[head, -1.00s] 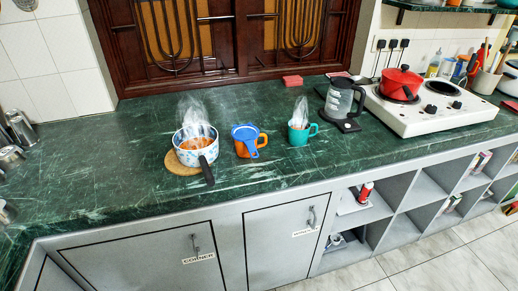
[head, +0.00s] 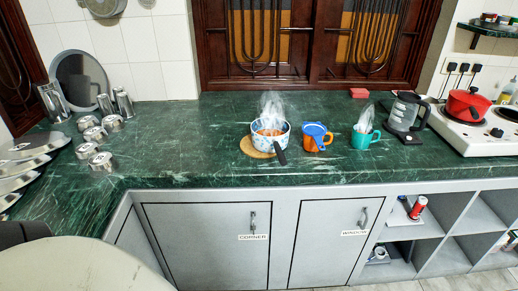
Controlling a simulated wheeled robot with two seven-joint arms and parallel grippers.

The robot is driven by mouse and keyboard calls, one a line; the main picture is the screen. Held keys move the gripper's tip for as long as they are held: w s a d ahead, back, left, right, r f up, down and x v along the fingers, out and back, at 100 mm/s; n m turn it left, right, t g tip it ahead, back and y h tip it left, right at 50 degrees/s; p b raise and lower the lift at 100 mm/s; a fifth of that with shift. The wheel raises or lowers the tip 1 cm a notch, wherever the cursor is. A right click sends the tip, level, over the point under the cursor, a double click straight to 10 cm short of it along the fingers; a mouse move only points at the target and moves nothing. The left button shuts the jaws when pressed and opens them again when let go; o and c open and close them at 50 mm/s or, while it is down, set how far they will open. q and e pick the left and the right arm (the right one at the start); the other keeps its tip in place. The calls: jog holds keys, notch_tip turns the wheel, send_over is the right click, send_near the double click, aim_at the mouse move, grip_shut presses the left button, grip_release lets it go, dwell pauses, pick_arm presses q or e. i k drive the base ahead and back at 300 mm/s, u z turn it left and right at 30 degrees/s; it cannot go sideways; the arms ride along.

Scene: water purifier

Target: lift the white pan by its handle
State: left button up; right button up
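The white pan (head: 270,143) with a blue pattern stands upright on a round cork mat (head: 249,150) on the green counter. It holds something orange-brown, and steam rises from it. Its black handle (head: 281,155) points toward the front edge of the counter, slightly right. Neither of my grippers shows in the head view, and nothing touches the pan or its handle.
An orange cup with a blue strainer (head: 316,136) and a steaming teal mug (head: 363,137) stand right of the pan. Several metal cups (head: 94,134) stand left. The counter between them and the pan is clear.

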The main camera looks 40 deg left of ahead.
aim_at(264, 144)
jog(key=u, duration=1.35)
